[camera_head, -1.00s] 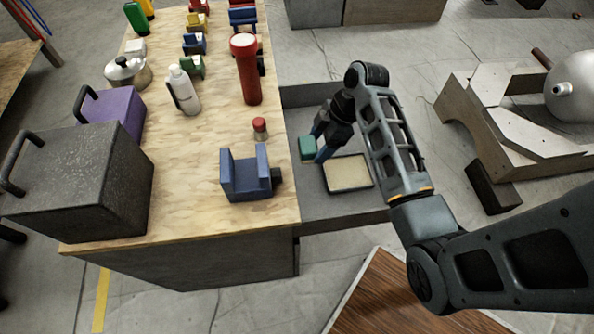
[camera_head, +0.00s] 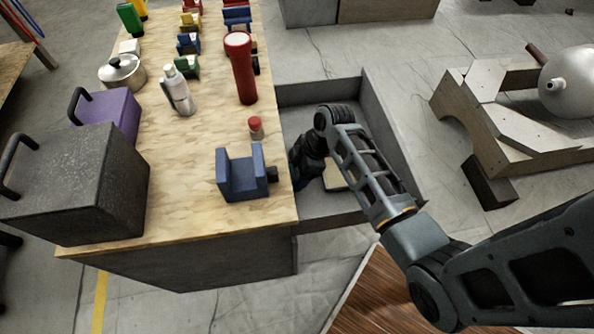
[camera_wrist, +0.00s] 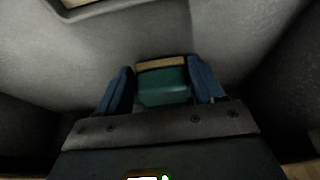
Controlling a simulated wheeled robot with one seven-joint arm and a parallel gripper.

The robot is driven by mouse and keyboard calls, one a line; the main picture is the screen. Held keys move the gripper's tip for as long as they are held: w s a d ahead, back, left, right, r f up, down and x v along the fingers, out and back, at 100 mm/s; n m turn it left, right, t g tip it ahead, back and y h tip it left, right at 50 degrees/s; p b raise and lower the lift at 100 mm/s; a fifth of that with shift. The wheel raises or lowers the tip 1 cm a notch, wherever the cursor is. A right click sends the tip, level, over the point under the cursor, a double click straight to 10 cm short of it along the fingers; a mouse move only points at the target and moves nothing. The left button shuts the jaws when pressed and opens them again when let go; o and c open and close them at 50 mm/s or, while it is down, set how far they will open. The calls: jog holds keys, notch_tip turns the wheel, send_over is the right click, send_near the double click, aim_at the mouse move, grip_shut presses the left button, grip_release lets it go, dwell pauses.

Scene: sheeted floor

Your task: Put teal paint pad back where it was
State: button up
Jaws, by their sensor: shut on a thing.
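The teal paint pad (camera_wrist: 163,86) sits between the blue fingers of my gripper (camera_wrist: 162,76) in the wrist view, with a tan strip along its far edge. My gripper is shut on it. In the head view my gripper is down inside the open grey drawer (camera_head: 388,125), close to the workbench side; my arm and wrist hide the fingertips and the pad. I cannot tell whether the pad touches the drawer floor. A shallow tray with a beige inside (camera_head: 333,176) lies in the drawer to the right of my gripper, partly covered by my arm.
The wooden workbench (camera_head: 185,195) stands left of the drawer. A blue holder (camera_head: 243,180), a small red-capped bottle (camera_head: 256,128) and a red flashlight (camera_head: 242,75) stand near its right edge. The drawer's far part (camera_head: 310,95) is clear. Drawer walls surround my gripper.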

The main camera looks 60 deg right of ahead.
jog(key=shift+f, duration=0.15)
jog(key=o, duration=1)
jog(key=p+v, duration=0.1)
jog(key=v, duration=1.1)
